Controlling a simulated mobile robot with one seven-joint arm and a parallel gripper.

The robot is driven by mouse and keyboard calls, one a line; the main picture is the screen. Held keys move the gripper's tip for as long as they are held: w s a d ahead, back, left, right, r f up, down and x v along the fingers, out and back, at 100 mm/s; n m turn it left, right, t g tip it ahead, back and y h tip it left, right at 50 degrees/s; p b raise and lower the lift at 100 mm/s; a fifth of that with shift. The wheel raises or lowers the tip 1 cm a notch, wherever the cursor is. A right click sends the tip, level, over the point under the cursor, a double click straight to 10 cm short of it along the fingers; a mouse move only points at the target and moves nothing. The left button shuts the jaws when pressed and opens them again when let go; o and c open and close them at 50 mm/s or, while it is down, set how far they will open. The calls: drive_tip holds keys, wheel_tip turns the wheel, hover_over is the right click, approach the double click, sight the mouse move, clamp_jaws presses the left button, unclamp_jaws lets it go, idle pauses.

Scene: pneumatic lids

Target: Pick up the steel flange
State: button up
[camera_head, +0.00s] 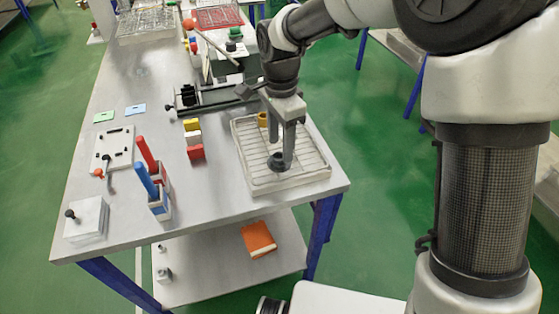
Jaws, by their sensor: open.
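A small dark grey round part (276,162), which looks like the steel flange, sits in a pale wire-grid tray (262,187) at the table's right front. My gripper (280,156) points down over the tray, its two fingers apart. The fingertips are low, right at the dark part. The nearer finger overlaps the part's right side in the picture. I cannot tell whether either finger touches it. A yellow-brass round part (262,119) sits at the tray's back, just behind the gripper.
Yellow, white and red blocks (194,139) stand left of the tray. A holder with red and blue handles (155,190) is farther left. A grey vise-like fixture (205,99) lies behind the tray. The table's right edge is close to the tray.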

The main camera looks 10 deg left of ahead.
sight(280, 156)
wheel_tip(280, 156, down, 3)
drive_tip(key=shift+f, duration=0.2)
drive_tip(key=shift+a+r, duration=0.1)
clamp_jaws()
